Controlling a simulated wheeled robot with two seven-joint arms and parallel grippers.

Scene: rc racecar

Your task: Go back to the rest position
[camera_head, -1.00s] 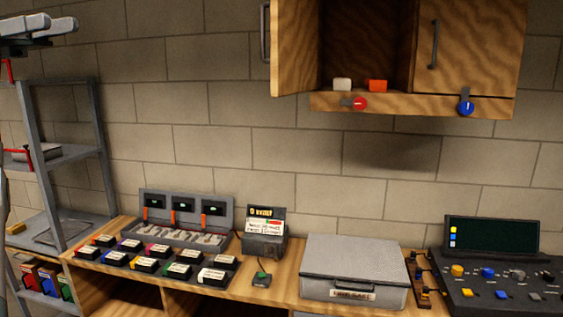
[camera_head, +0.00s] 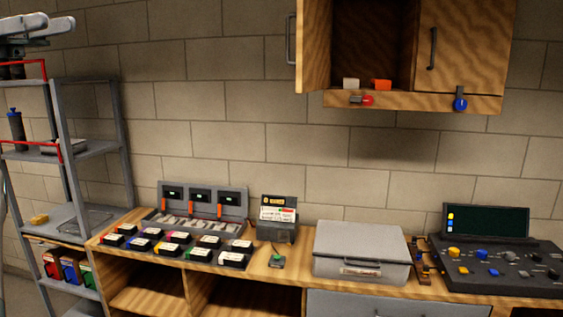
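My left gripper (camera_head: 42,30) is at the upper left corner of the head view, high in front of the metal shelf. Its pale grey fingers lie close to level and point right. I see nothing held in it, but the gap between the fingers does not show clearly. It is well away from the workbench and the wall cabinet. My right gripper is not in view.
A grey metal shelf (camera_head: 118,125) stands at the left. A wooden bench holds battery packs (camera_head: 203,241), a charger (camera_head: 235,203), a grey case (camera_head: 360,244) and a control panel (camera_head: 500,264). Above, a wall cabinet (camera_head: 470,45) has its left door (camera_head: 313,45) open.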

